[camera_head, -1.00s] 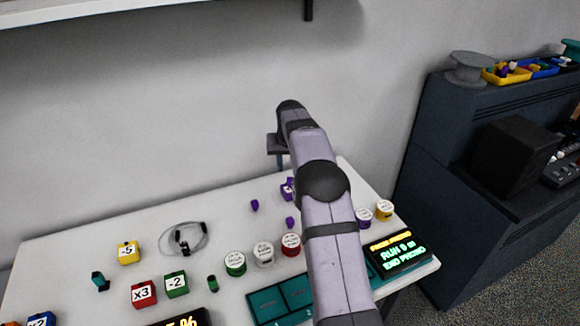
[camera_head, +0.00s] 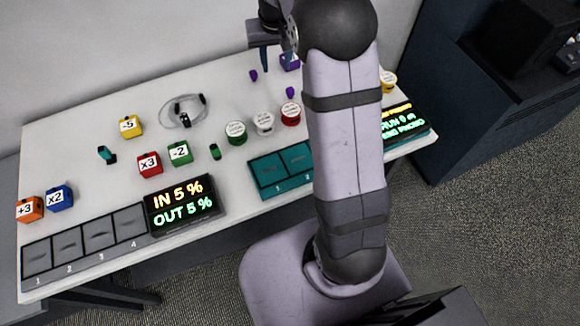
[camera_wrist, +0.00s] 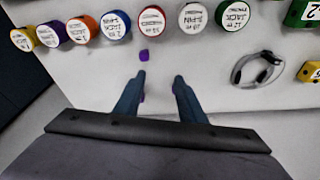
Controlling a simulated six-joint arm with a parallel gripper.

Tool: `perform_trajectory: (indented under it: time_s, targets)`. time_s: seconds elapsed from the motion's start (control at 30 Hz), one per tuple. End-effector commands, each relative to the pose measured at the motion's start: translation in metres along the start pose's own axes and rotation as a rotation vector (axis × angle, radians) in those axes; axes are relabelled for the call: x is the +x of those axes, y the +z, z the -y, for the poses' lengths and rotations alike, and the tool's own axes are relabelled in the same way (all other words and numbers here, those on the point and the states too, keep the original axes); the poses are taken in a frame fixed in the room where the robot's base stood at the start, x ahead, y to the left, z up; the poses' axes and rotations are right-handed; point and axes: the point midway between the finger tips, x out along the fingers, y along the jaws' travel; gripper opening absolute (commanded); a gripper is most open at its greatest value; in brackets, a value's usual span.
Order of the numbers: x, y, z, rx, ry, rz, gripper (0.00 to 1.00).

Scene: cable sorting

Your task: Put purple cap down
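One small purple cap (camera_head: 290,92) lies on the table near the red-rimmed spool; it also shows in the wrist view (camera_wrist: 144,56), ahead of the fingers. A second purple cap (camera_head: 253,75) lies farther back. A purple block (camera_head: 290,62) stands behind them, partly hidden by my arm. In the wrist view my gripper (camera_wrist: 159,77) has its two fingers apart with nothing between them. Small purple patches show beside the fingers, mostly covered by them. In the head view the gripper (camera_head: 264,50) is at the back of the table, above the second cap.
A row of spools, including a green one (camera_head: 236,132) and a red one (camera_head: 290,114), stands in front of the caps. A coiled cable (camera_head: 183,111) lies left. A teal tray (camera_head: 268,172) and a display (camera_head: 184,205) line the front edge. Table around the caps is clear.

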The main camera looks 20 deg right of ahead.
Motion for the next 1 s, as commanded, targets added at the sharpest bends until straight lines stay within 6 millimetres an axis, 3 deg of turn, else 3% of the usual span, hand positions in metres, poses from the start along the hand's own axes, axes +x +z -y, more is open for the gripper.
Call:
perform_trajectory:
  time_s: [0.03, 0.3, 0.5, 0.7, 1.0]
  targets:
    - [-0.006, 0.025, 0.007, -0.023, -0.005, 0.02, 0.36]
    - [-0.019, 0.161, 0.023, -0.132, -0.027, 0.129, 0.36]
    - [-0.02, 0.25, 0.022, -0.195, -0.037, 0.193, 0.36]
    - [-0.018, 0.299, 0.018, -0.227, -0.04, 0.229, 0.36]
    - [-0.018, 0.311, 0.017, -0.234, -0.041, 0.239, 0.36]
